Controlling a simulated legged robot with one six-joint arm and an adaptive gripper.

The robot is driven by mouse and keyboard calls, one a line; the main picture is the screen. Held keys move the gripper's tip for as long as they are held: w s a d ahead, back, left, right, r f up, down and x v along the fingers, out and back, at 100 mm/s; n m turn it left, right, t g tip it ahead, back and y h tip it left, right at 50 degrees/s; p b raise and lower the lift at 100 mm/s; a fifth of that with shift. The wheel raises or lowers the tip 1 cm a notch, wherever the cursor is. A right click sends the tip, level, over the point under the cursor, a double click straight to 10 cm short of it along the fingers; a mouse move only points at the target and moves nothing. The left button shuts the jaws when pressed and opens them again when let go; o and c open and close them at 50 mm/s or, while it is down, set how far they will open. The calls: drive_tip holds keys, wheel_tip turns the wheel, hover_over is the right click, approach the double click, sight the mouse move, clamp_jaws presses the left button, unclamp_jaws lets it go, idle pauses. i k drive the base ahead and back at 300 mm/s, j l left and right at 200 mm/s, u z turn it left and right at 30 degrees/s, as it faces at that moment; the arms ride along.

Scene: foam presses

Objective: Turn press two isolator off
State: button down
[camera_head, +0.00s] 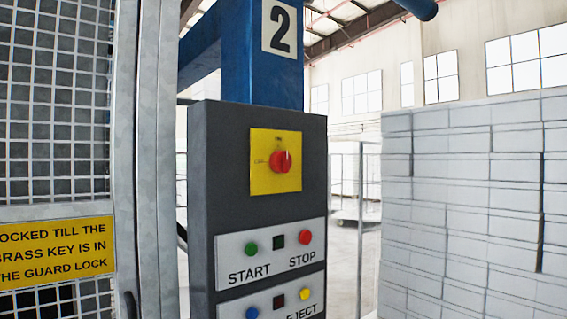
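The isolator is a red rotary knob (281,161) on a square yellow plate (263,175). The plate is on the upper part of a dark grey control box (228,150). A "2" sign (279,28) is on the blue post (243,70) just above the box. Small markings show above and to the left of the knob, but they are too small to read surely. I cannot tell the knob's setting. My gripper is not clearly in view, and nothing touches the knob.
Below the isolator are START (251,249) and STOP (305,237) buttons, then a second, cut-off button panel. A mesh guard with a yellow sign (56,251) stands close on the left. Stacked white blocks (470,200) fill the right. Open floor shows between box and stack.

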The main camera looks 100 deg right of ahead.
sight(280, 162)
drive_tip(key=z, duration=3.35)
